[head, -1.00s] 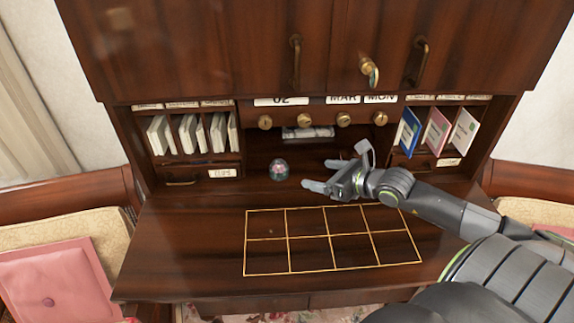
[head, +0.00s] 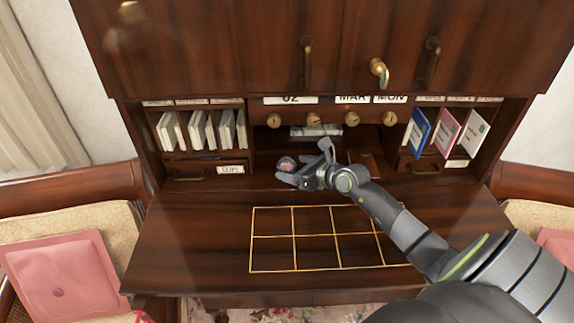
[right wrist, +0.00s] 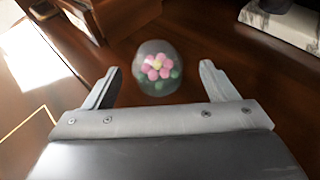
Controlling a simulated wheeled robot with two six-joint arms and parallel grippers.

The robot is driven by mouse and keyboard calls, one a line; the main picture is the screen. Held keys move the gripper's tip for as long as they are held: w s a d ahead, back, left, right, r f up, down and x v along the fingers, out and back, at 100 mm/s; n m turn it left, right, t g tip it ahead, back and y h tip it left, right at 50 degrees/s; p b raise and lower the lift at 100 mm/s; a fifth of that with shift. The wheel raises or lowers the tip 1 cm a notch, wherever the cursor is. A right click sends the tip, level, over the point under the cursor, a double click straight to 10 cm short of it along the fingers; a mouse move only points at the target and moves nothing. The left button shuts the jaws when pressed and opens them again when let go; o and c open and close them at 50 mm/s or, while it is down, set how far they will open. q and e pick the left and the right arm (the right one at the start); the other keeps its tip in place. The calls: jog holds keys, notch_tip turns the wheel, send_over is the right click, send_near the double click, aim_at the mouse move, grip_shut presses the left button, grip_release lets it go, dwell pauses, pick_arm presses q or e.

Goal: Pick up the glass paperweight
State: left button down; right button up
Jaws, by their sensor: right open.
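The glass paperweight (head: 286,163) is a small clear dome with a pink flower inside, at the back of the desk's writing surface. In the right wrist view the paperweight (right wrist: 157,67) stands just ahead of and between the two fingers. My right gripper (head: 301,172) is open and empty, close to the paperweight, and hides part of it in the head view. In the right wrist view the open fingers of my right gripper (right wrist: 158,85) lie on either side of its near edge. My left gripper is not in view.
Card slots stand at the left (head: 203,130) and right (head: 446,132) of the desk. A gold-lined grid (head: 294,236) marks the desk top in front. Knobbed drawers (head: 312,119) and a pale bundle (head: 316,131) are behind the paperweight. The left desk top is clear.

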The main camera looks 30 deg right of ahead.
aim_at(293, 167)
jog(key=shift+x, duration=1.95)
jog(key=shift+s+a, duration=0.1)
jog(key=shift+a, duration=0.05)
jog(key=shift+c, duration=0.9)
jog(key=c, duration=1.1)
jog(key=shift+r, duration=0.2)
